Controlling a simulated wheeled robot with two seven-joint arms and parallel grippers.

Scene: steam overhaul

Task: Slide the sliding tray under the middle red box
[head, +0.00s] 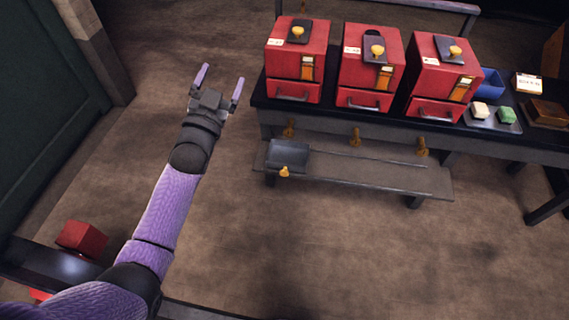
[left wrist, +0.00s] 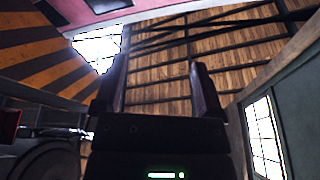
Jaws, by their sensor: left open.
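Three red boxes stand in a row on the dark table; the middle red box (head: 359,75) has a drawer with a handle at its base and a dark plate with a yellow knob on top. The dark sliding tray (head: 288,154) with a yellow knob sits at the left end of the low shelf rail, below the left red box (head: 284,65). My left gripper (head: 221,80) is open and empty, over the floor left of the boxes and apart from the tray. In the left wrist view the open fingers (left wrist: 160,85) point up at the ceiling. My right gripper is not in view.
The low shelf (head: 380,177) is bare right of the tray. The right red box (head: 435,75), a blue bin (head: 490,83) and a small tray (head: 509,125) with two blocks are at the right. The floor in front is clear.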

